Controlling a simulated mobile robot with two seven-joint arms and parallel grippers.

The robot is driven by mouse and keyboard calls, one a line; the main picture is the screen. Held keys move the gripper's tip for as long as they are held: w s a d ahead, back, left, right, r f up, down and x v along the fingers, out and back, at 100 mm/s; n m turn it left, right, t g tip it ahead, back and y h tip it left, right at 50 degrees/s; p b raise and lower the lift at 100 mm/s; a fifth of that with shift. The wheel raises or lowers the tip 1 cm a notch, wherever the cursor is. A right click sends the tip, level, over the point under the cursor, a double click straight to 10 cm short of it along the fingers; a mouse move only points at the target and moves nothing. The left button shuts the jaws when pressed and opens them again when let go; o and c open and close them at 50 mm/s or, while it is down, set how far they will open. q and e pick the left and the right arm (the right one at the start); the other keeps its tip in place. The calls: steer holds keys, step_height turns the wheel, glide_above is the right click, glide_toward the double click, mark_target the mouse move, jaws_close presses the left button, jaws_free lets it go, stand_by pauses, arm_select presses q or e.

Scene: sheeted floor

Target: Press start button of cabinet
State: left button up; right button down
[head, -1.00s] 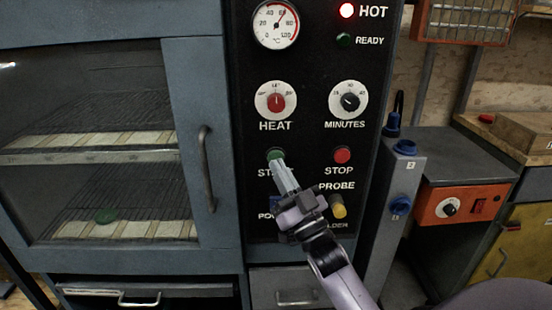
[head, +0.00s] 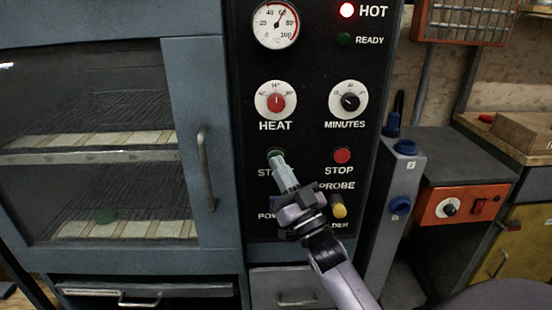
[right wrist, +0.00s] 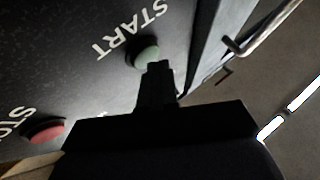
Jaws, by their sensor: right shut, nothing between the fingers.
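The blue-grey cabinet (head: 189,250) has a black control panel (head: 310,60). Its green start button (head: 273,153) is mostly covered by my right gripper in the head view. In the right wrist view the start button (right wrist: 144,54) shows just beyond the fingertips, by the START lettering. My right gripper (head: 277,160) is shut and empty, with its tips at the button's lower edge. I cannot tell whether they touch it. The red stop button (head: 342,155) sits to the right and also shows in the right wrist view (right wrist: 44,131). My left gripper is not in view.
A heat knob (head: 276,101) and a minutes knob (head: 349,101) sit above the buttons. A yellow probe plug (head: 339,210) is close to my right gripper. The cabinet door handle (head: 206,168) sticks out to the left. The red HOT lamp (head: 347,10) is lit.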

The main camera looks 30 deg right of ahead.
steer(key=shift+w+d, duration=0.15)
steer(key=shift+w, duration=0.15)
steer(key=shift+s, duration=0.15)
stand_by(0.5)
steer(key=shift+s+a+p, duration=0.3)
steer(key=shift+s+a, duration=0.1)
steer(key=shift+s, duration=0.15)
steer(key=s+a, duration=0.1)
steer(key=s+p, duration=0.1)
steer(key=s, duration=0.1)
steer(key=s+a+p, duration=0.1)
steer(key=shift+s+a, duration=0.15)
steer(key=shift+a, duration=0.2)
stand_by(0.7)
